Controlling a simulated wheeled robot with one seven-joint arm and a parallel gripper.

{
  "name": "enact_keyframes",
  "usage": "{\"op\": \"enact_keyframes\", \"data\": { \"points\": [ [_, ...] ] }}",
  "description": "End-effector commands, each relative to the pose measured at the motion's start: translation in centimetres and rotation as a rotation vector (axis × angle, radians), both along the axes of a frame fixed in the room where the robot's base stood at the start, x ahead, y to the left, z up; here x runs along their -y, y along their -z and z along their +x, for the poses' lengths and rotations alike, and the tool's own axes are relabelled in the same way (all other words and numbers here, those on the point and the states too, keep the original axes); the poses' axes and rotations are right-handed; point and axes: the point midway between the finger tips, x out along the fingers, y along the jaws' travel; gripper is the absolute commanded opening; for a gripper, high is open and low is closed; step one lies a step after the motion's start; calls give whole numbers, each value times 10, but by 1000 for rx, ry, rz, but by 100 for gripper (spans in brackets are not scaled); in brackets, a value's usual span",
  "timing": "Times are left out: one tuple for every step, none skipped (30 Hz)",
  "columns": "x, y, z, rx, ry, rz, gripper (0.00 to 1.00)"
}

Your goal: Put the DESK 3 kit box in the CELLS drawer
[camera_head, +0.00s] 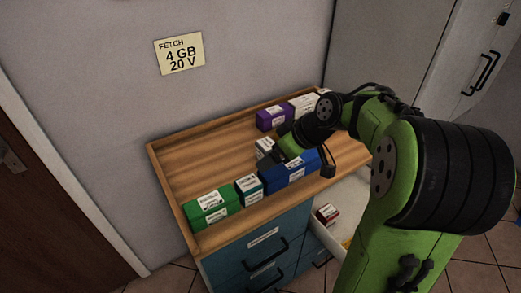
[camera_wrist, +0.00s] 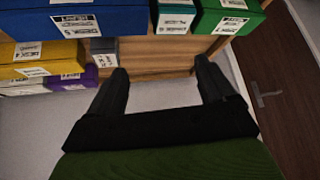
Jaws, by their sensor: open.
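I cannot read which box is the DESK 3 kit box. On the wooden tray top stand a green box (camera_head: 210,207), a small teal box (camera_head: 249,189), a blue box (camera_head: 290,174), a small white-topped box (camera_head: 264,147) and a purple box (camera_head: 274,117). The green box (camera_wrist: 228,17), teal box (camera_wrist: 175,17) and blue box (camera_wrist: 80,20) also line the top of the wrist view. My gripper (camera_wrist: 160,68) is open, with nothing between its fingers. In the head view it is low over the boxes, beside the white-topped one. A drawer (camera_head: 350,197) stands open at right; its label is not visible.
The open drawer holds a red box (camera_head: 327,214) and something yellow, partly hidden by my arm. Closed teal drawers (camera_head: 262,252) have unreadable labels. The tray's left part is bare. Yellow boxes (camera_wrist: 42,60) show in the wrist view.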

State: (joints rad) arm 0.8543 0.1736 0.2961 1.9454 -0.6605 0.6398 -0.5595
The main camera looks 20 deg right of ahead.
Motion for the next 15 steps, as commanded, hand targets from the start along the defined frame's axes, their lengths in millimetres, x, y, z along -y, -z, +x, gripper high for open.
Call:
{"op": "enact_keyframes", "data": {
  "points": [
    [28,21,13,50,-9,53,83],
    [43,27,20,92,-23,82,83],
    [63,33,27,158,-38,113,83],
    [77,36,31,204,-45,134,83],
    [90,38,33,251,-50,150,83],
    [105,40,34,305,-54,167,83],
    [115,41,34,339,-54,176,83],
    [122,41,34,368,-55,181,83],
    [128,40,34,395,-57,186,83],
    [131,40,34,408,-59,188,83],
    [132,41,35,417,-60,189,83],
    [130,42,39,421,-62,190,83],
    [127,45,42,421,-63,191,83],
    [124,48,47,419,-63,190,83],
    [118,53,54,417,-65,191,83]
  ]
}}
